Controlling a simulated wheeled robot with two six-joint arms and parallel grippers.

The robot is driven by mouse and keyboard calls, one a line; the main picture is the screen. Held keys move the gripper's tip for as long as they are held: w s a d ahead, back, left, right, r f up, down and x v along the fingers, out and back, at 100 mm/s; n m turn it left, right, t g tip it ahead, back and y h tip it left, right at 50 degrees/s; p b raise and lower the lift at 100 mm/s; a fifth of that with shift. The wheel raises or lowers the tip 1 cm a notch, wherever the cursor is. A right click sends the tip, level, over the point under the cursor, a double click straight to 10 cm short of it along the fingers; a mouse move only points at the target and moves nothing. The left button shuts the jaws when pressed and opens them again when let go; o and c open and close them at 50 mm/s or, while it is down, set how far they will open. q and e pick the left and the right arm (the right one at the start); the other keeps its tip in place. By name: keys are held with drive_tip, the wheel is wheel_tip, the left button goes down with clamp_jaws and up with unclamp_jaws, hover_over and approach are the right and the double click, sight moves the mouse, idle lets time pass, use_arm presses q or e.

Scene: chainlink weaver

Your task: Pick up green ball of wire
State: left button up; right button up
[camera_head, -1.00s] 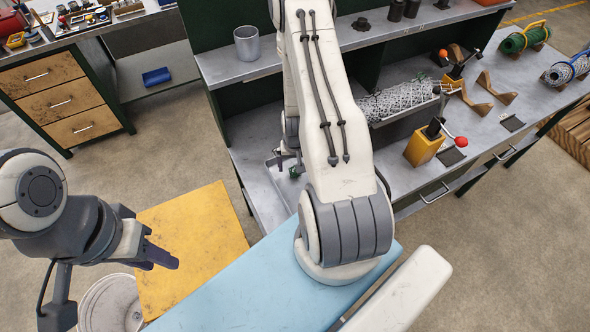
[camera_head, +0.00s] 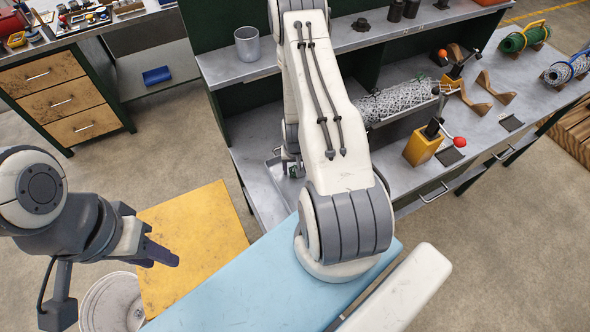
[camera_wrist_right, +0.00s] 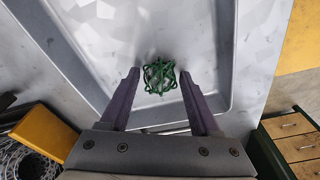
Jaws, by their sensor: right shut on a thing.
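The green ball of wire (camera_wrist_right: 159,77) is a small open tangle over the grey metal tray (camera_wrist_right: 228,60) in the right wrist view. My right gripper (camera_wrist_right: 159,80) has its two purple fingers on either side of the ball and is shut on it. In the head view my right arm hides most of that gripper and the ball. My left gripper (camera_head: 165,256) hangs low at the left, over the yellow mat's edge, far from the ball. Its fingers overlap from this angle, so I cannot tell whether they are apart.
The tray lies on the grey workbench (camera_head: 255,130). A yellow lever tool (camera_head: 423,147) and a roll of wire mesh (camera_head: 397,101) stand to the right of my right arm. A metal cup (camera_head: 247,44) stands on the upper shelf.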

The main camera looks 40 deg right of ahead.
sight(295, 167)
drive_tip(key=shift+r+b, duration=0.45)
drive_tip(key=shift+r, duration=0.4)
wheel_tip(295, 167, up, 2)
drive_tip(key=shift+s+r+b, duration=0.1)
drive_tip(key=shift+r+b, duration=0.1)
drive_tip(key=shift+b, duration=0.35)
drive_tip(key=s+a+r+p, duration=0.4)
drive_tip(key=s+r+p, duration=0.3)
drive_tip(key=s+p, duration=0.2)
drive_tip(key=shift+s+a, duration=0.4)
drive_tip(key=shift+s, duration=0.35)
